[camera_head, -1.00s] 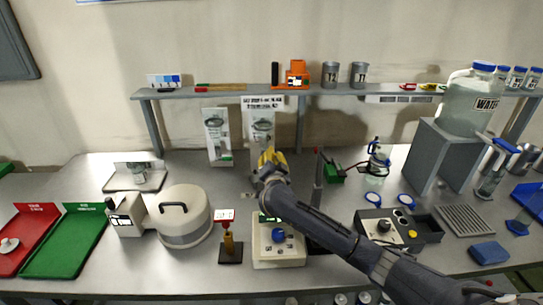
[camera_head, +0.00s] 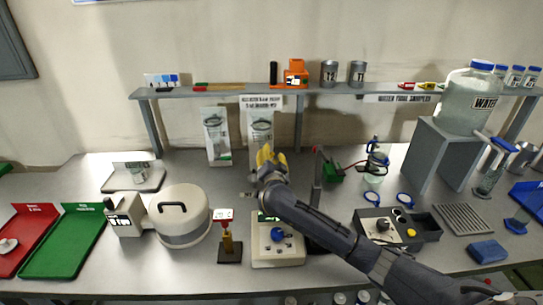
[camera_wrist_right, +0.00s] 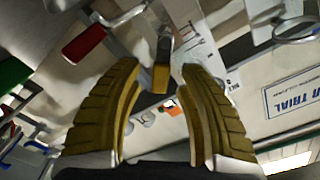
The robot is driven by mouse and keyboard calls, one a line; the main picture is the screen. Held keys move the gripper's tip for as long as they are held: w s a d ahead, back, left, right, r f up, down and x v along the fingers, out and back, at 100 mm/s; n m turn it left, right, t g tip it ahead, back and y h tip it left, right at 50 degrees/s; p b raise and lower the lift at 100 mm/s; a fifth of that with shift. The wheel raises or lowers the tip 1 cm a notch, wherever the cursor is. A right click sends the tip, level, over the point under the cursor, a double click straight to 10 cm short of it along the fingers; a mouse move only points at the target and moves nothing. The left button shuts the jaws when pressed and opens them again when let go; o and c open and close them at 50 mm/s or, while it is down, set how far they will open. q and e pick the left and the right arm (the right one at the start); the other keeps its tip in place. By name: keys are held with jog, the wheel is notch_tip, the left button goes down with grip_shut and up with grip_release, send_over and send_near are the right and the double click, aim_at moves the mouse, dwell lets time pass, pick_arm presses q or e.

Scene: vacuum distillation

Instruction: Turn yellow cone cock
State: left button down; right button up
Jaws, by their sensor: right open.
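My right gripper (camera_head: 270,155) is raised over the middle of the bench, in front of the poster panels, with its yellow fingers apart. In the right wrist view the open fingers (camera_wrist_right: 160,72) stand to the left and right of a small yellow handle (camera_wrist_right: 161,79) on a grey metal stem, which looks like the yellow cone cock. The handle lies between the fingertips in the picture; I cannot tell whether either finger touches it. In the head view my gripper hides the cock. A red handle (camera_wrist_right: 84,42) on a metal part shows left of it. My left gripper is not in view.
Below my right arm stands a white stirrer base (camera_head: 276,248) with a blue knob. A round white vessel (camera_head: 182,213) and a small stand with a red sign (camera_head: 229,250) are to the left. A grey control box (camera_head: 379,227) is right. A shelf (camera_head: 225,91) runs behind.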

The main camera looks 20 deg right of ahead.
jog(key=v, duration=1.2)
jog(key=shift+w, duration=0.1)
